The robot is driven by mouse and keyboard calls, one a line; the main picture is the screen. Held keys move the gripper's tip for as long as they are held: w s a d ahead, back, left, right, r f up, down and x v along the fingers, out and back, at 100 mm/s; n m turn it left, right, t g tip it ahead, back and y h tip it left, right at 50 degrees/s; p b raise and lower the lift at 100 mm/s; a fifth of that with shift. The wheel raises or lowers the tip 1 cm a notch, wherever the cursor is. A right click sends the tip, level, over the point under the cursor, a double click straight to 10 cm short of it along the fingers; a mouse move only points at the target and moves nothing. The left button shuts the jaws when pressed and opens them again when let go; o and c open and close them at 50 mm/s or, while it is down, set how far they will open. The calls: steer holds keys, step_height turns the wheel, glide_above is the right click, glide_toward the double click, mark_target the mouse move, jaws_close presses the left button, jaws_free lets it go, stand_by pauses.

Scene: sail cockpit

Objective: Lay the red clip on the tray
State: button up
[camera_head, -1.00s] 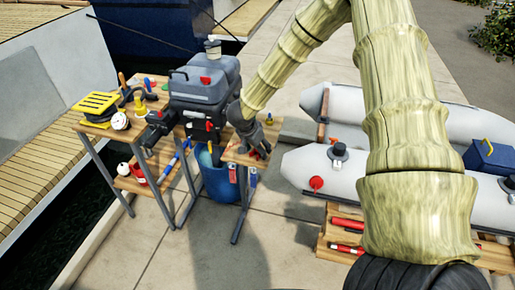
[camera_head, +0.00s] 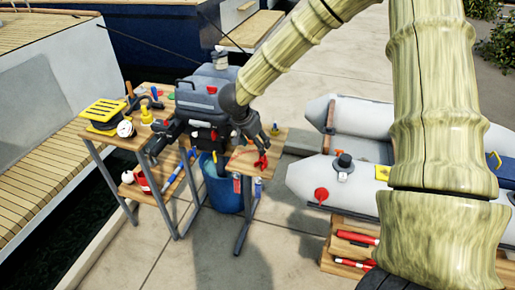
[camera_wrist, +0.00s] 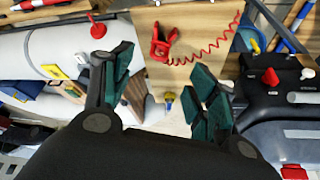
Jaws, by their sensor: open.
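The red clip (camera_wrist: 160,42) lies on a pale wooden top (camera_wrist: 205,18), with a red coiled cord (camera_wrist: 208,52) running from it. In the head view the clip (camera_head: 262,161) shows near the right part of this small wooden top (camera_head: 268,146). My gripper (camera_wrist: 160,82) is open and empty, its dark green finger pads spread apart. The clip appears beyond the fingertips, clear of both. In the head view my gripper (camera_head: 254,137) is above the wooden top, close to the outboard motor. I cannot tell whether this top is the tray.
The grey outboard motor (camera_head: 208,95) stands left of my gripper. A blue bucket (camera_head: 220,190) is below. A wooden table (camera_head: 130,139) with a yellow-topped item and gauge is further left. A grey inflatable boat (camera_head: 330,182) lies right. A small yellow-topped item (camera_wrist: 169,98) is near the fingers.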

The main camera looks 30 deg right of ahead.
steer(key=s+a+f+n+t, duration=0.1)
steer(key=s+a+f+n, duration=0.15)
steer(key=s+f, duration=0.4)
steer(key=s+a+f+n+t, duration=0.1)
steer(key=s+a+f+n, duration=0.15)
steer(key=f, duration=0.65)
steer(key=s+a+f+n, duration=0.2)
steer(key=s+f+n, duration=0.25)
steer(key=f, duration=0.25)
steer(key=s+a+f+n+g+y, duration=0.1)
steer(key=s+a+f, duration=0.2)
steer(key=s, duration=0.5)
steer(key=s+a+f+n+g+y, duration=0.1)
steer(key=s+a+f+n+y, duration=0.1)
steer(key=s, duration=0.5)
steer(key=s+a+f+n+g+y, duration=0.1)
steer(key=s+a+f, duration=0.2)
steer(key=s, duration=0.5)
steer(key=shift+s+a+f, duration=0.3)
steer(key=shift+a+f, duration=0.1)
steer(key=shift+a, duration=0.25)
steer(key=shift+n, duration=0.25)
